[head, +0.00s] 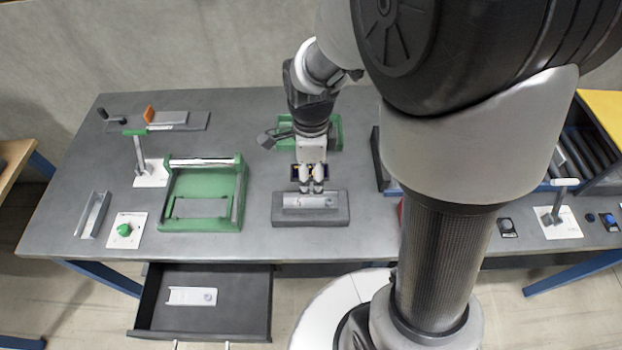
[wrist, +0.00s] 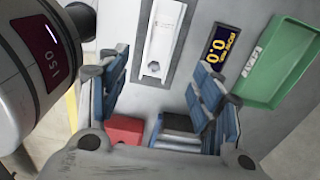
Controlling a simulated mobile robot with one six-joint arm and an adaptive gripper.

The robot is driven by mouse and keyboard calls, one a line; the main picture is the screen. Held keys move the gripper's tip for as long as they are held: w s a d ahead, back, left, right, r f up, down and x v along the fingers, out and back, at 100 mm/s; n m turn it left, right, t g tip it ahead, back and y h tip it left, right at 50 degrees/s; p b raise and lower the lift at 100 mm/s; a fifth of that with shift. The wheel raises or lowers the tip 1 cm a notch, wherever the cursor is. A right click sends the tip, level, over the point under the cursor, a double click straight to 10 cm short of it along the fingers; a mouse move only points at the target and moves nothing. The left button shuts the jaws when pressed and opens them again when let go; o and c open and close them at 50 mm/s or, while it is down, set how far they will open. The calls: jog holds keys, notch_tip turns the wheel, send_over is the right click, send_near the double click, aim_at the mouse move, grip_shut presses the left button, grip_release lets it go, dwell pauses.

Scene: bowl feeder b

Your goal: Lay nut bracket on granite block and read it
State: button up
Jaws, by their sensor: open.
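The nut bracket, a pale metal strip with a round hole near one end, lies flat on the granite block (head: 340,217). It shows in the wrist view (wrist: 165,35) and partly in the head view (head: 318,200). My gripper (head: 313,188) is above the block, pointing down. A small dark display (wrist: 220,45) beside the block shows yellow digits that look like 0.0.
A green tray (wrist: 278,62) stands behind the display. A red object (wrist: 123,130) and a dark block are to the block's right in the head view. A green frame (head: 240,205) stands left. An open drawer (head: 240,325) below holds a pale plate (head: 190,296).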

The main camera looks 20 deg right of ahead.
jog(key=s+r+n+t, duration=0.4)
jog(key=s+r+n, duration=1.1)
jog(key=n, duration=0.6)
jog(key=shift+r+n+t, duration=0.3)
jog(key=shift+r, duration=0.4)
